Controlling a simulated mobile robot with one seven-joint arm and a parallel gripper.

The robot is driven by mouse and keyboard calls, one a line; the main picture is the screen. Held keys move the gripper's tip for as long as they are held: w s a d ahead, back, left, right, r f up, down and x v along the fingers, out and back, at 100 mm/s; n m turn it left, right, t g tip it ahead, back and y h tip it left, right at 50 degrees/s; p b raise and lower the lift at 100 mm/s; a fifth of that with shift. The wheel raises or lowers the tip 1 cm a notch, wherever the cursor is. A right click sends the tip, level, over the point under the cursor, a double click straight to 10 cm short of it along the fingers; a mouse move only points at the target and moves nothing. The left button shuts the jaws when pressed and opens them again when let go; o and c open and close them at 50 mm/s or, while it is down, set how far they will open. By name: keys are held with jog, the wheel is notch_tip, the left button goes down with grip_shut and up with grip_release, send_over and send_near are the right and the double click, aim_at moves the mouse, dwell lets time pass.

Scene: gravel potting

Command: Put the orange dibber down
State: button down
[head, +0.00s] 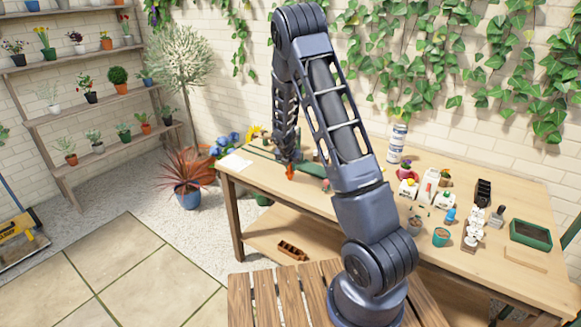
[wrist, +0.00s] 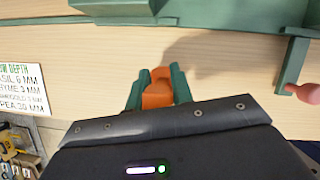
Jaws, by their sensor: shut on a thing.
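The orange dibber (head: 290,173) is in my gripper (head: 289,163), over the left part of the wooden table (head: 250,180). In the wrist view the dibber (wrist: 157,90) shows as an orange block between the two green fingers of my gripper (wrist: 158,88), which is shut on it. Its lower end is hidden, so I cannot tell whether it touches the table. A dark shadow lies on the wood beside it.
Green wooden bars (wrist: 140,8) run across the top of the wrist view, with a green post (wrist: 292,65) and a reddish rounded end (wrist: 305,92) at right. A white sowing-depth card (wrist: 22,90) lies left. Pots and tools crowd the table's right half.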

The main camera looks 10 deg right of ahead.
jog(key=shift+f, duration=0.1)
jog(key=c, duration=1.2)
grip_release()
jog(key=shift+c, duration=0.2)
